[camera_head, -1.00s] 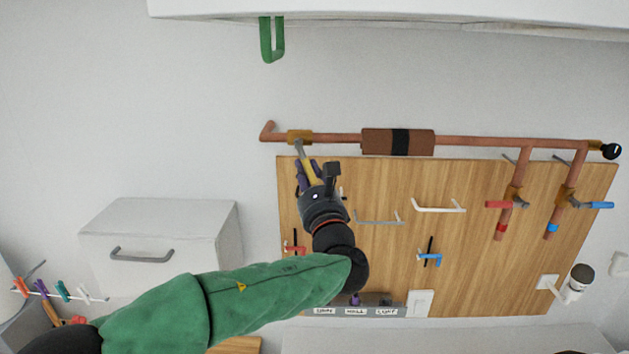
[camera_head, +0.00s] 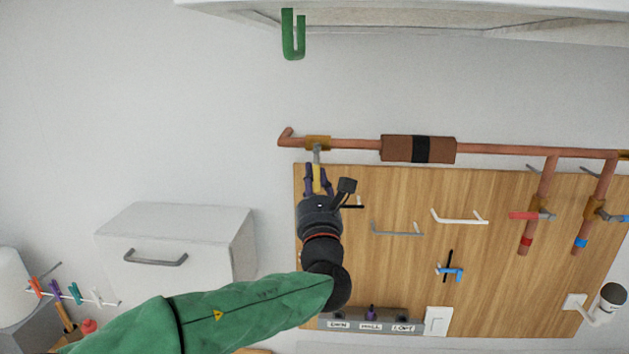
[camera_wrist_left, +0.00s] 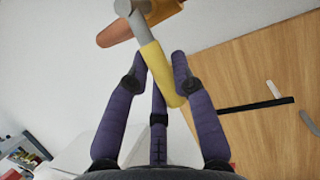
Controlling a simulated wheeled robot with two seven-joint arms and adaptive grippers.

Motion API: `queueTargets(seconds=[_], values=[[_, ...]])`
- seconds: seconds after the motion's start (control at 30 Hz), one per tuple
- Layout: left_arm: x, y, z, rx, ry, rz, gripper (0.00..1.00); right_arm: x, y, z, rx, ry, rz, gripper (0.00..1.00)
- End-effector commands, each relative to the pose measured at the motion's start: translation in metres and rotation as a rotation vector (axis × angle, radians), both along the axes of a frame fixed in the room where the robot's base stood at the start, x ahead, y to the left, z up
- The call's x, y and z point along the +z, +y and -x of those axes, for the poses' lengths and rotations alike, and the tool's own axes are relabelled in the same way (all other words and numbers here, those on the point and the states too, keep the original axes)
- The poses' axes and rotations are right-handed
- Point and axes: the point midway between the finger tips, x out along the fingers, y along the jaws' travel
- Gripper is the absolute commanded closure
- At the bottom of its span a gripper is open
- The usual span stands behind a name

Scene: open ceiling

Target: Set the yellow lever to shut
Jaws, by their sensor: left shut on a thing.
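The yellow lever (camera_head: 316,158) hangs down from a brass valve (camera_head: 317,142) at the left end of the copper pipe. In the left wrist view the yellow lever (camera_wrist_left: 160,70) runs from its grey stem down between the purple fingers. My left gripper (camera_head: 318,182) is shut on the yellow lever's lower part, which the fingers partly hide in the head view. In the left wrist view my left gripper (camera_wrist_left: 158,82) has its fingers around the yellow sleeve. My right gripper is in neither view.
A white cabinet (camera_head: 180,235) is at the left. A green hook (camera_head: 293,35) hangs above.

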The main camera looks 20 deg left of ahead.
Motion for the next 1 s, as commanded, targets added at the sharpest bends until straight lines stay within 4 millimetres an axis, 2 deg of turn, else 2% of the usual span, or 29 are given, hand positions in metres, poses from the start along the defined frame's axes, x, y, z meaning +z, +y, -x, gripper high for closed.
queueTargets(seconds=[0.17,0.2,0.27,0.67,0.77,1.0], values=[[0.0,0.0,0.0,0.002,0.0,-0.005,1.0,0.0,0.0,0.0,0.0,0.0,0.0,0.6],[0.001,0.0,0.0,0.002,0.0,-0.005,0.67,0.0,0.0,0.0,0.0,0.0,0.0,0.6],[0.0,0.0,0.0,0.002,-0.001,-0.004,0.5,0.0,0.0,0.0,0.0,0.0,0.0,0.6],[-0.001,-0.001,0.003,0.0,-0.001,-0.001,0.5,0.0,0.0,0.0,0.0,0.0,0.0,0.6],[-0.004,-0.005,0.011,-0.001,0.0,0.0,0.5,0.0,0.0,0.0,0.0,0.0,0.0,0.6],[-0.022,-0.021,0.05,-0.003,0.0,-0.001,0.5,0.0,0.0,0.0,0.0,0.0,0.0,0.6]])
